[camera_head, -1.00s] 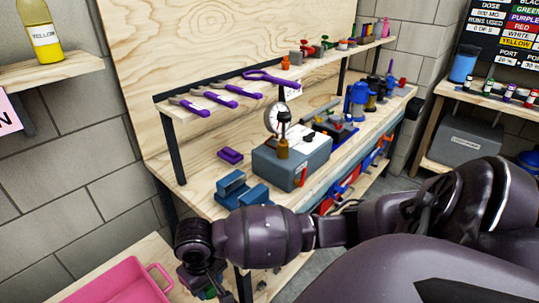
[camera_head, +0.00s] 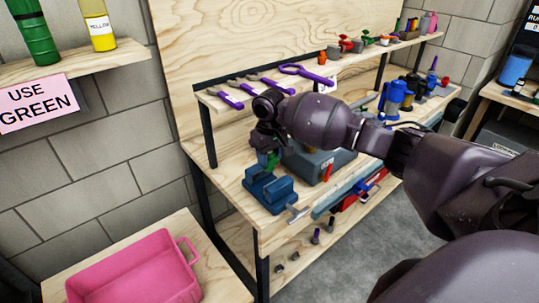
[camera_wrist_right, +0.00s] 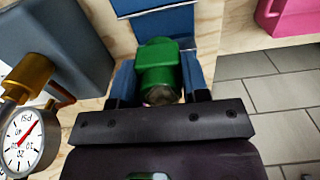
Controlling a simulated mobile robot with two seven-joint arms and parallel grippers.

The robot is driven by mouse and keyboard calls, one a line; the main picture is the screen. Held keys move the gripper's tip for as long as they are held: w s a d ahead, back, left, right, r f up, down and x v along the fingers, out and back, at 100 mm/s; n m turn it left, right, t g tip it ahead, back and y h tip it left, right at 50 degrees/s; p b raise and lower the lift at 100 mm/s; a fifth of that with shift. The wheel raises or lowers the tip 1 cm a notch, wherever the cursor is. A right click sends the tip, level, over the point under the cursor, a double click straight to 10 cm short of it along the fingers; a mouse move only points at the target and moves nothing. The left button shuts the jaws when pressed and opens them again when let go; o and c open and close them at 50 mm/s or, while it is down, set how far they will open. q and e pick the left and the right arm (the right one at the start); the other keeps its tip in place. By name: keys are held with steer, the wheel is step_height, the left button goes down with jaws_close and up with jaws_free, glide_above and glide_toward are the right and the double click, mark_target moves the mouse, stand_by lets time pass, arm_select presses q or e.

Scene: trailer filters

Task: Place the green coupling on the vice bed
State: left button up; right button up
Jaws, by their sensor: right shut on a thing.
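The green coupling (camera_wrist_right: 158,65) is between the fingers of my right gripper (camera_wrist_right: 157,88) in the right wrist view. In the head view the right gripper (camera_head: 265,151) points down over the blue vice (camera_head: 269,190), and a bit of green coupling (camera_head: 271,161) shows at its tip. The gripper is shut on the coupling. The blue vice (camera_wrist_right: 163,22) lies behind and below the coupling in the wrist view. I cannot tell whether the coupling touches the vice bed, which the gripper and coupling partly hide. My left gripper is not in view.
A grey box (camera_head: 334,163) with a gauge (camera_wrist_right: 24,139) stands close beside the vice. Purple-handled tools (camera_head: 272,86) lie on the shelf above. A pink tray (camera_head: 125,268) stands on a lower surface at the left. A sign (camera_head: 36,105) reads "USE GREEN".

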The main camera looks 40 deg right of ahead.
mark_target(269, 167)
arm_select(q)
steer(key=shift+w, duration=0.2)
arm_select(e)
steer(key=shift+f, duration=0.1)
step_height(269, 167, down, 4)
steer(key=b, duration=0.3)
steer(key=shift+f+b, duration=1.1)
steer(key=shift+b, duration=0.05)
steer(key=shift+f, duration=0.15)
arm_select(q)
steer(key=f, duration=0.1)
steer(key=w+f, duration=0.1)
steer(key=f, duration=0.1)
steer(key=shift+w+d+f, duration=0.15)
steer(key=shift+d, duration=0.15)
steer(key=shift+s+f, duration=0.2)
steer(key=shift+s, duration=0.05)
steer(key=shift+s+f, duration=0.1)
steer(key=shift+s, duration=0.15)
arm_select(e)
steer(key=shift+f, duration=0.25)
steer(key=shift+f, duration=0.3)
